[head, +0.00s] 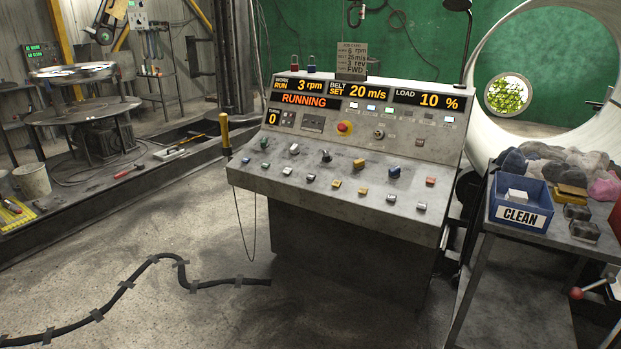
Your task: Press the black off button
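The grey control console (310,205) stands in the middle of the head view, with a sloped panel of buttons and switches. Its displays (370,94) read "RUNNING", 3 rpm, 20 m/s and 10 %. A dark knob or button (326,156) sits in the upper row of the sloped panel, left of centre. A small dark button (421,142) is on the upright face at the right. Labels are too small to read, so I cannot tell which is the off button. A red mushroom button (345,127) sits mid-face. Neither of my grippers is in view.
A metal side table (510,236) at the right carries a blue "CLEAN" bin (520,201) and a pile of cloths (570,165). A taped black cable (75,325) crosses the floor at the front left. A yellow post (225,133) stands left of the console.

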